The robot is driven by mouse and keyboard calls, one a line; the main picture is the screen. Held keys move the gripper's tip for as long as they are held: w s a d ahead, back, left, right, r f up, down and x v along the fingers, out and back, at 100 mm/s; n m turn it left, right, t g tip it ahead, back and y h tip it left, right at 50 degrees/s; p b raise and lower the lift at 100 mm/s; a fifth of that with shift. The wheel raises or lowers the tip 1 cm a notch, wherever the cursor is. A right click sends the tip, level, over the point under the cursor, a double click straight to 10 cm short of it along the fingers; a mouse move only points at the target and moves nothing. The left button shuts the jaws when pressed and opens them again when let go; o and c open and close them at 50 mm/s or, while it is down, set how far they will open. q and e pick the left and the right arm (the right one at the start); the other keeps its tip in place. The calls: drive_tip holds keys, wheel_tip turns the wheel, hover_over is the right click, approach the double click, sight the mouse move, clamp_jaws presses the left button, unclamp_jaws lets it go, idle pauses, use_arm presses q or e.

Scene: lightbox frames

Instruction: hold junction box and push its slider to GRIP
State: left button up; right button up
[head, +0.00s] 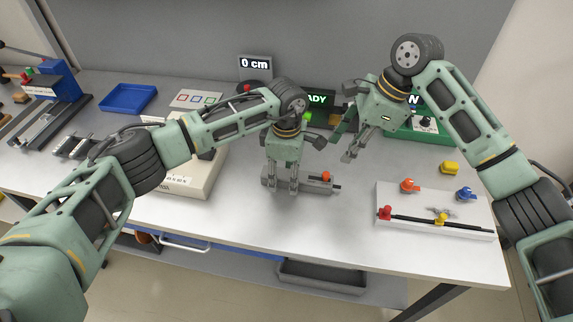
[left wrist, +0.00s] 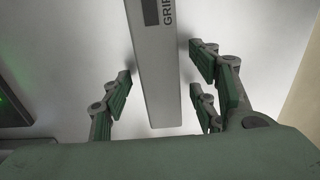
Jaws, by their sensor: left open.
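The junction box (head: 312,187) is a long grey bar lying on the table near its front middle. An orange slider knob (head: 326,176) stands on top towards its right end. My left gripper (head: 282,189) is open and low over the left end of the box. In the left wrist view the box (left wrist: 158,70) runs between the open fingers (left wrist: 165,95), with gaps on both sides, and part of the word GRIP shows near the top edge. My right gripper (head: 336,149) is open and empty, above and behind the box's right end.
A white panel (head: 455,226) with red, orange, blue and yellow knobs lies to the right. A beige device (head: 190,186) is to the left, partly behind my left arm. A blue tray (head: 128,97) and a "0 cm" display (head: 255,64) stand at the back. The table front is clear.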

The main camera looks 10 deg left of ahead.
use_arm(q)
drive_tip(key=shift+f, duration=0.25)
drive_tip(key=shift+c, duration=0.2)
